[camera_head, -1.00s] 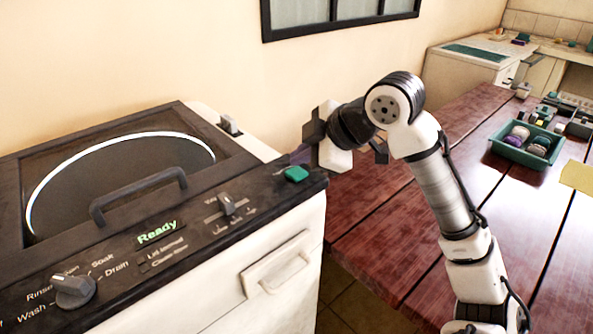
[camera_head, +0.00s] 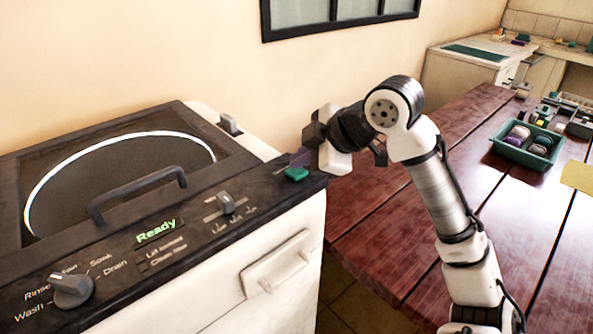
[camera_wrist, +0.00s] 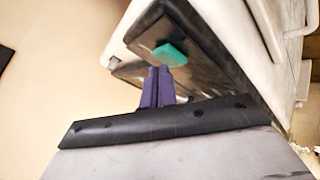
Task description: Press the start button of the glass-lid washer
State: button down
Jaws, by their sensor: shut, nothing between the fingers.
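The glass-lid washer (camera_head: 75,240) stands at the left, its dark lid with a round window closed. Its green start button (camera_head: 296,174) is at the right end of the black control panel. The display (camera_head: 156,232) reads "Ready" in green. My gripper (camera_head: 300,157) is just behind the button, its purple fingers shut and empty. In the wrist view the fingers (camera_wrist: 158,86) point toward the green button (camera_wrist: 171,54), their tips very close to it. I cannot tell whether they touch it.
The panel also holds a large dial (camera_head: 72,290) and a slider knob (camera_head: 226,203). A bar handle (camera_head: 138,195) rises from the lid. A red wooden table (camera_head: 400,225) stands right of the washer, with a green tray (camera_head: 520,155) on it. The wall is close behind.

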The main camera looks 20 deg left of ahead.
aim_at(302, 172)
jog(key=shift+f+b, duration=0.35)
jog(key=shift+f, duration=0.15)
dwell(0.6)
jog(key=shift+r, duration=0.1)
dwell(0.5)
jog(key=shift+r+p, duration=0.8)
jog(key=shift+r, duration=0.05)
notch_tip(302, 172, up, 5)
jog(key=p, duration=0.4)
